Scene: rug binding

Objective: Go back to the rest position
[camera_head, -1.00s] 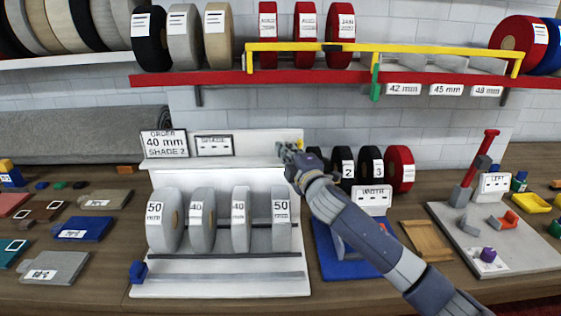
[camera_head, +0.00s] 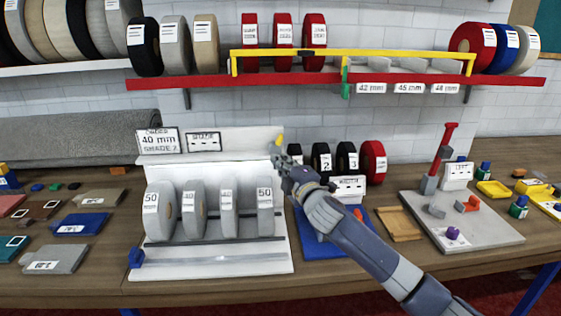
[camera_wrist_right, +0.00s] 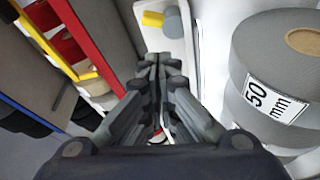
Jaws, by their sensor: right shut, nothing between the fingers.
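My right gripper (camera_head: 279,160) is raised in front of the right end of the white display stand (camera_head: 210,265), above the rolls. In the right wrist view its fingers (camera_wrist_right: 158,75) are shut together with nothing between them. Several grey binding rolls stand in the stand, among them a 50 mm roll (camera_head: 160,212) at the left and another 50 mm roll (camera_head: 265,208) at the right. A 50 mm roll (camera_wrist_right: 285,65) also shows large at the right of the wrist view, apart from the fingers. My left gripper is not in view.
A red shelf (camera_head: 300,80) with a yellow rail (camera_head: 350,52) runs along the wall. Black and red rolls (camera_head: 373,162) stand behind my right forearm. A blue tray (camera_head: 322,246) lies under it. A grey board (camera_head: 480,235) with small parts is at the right.

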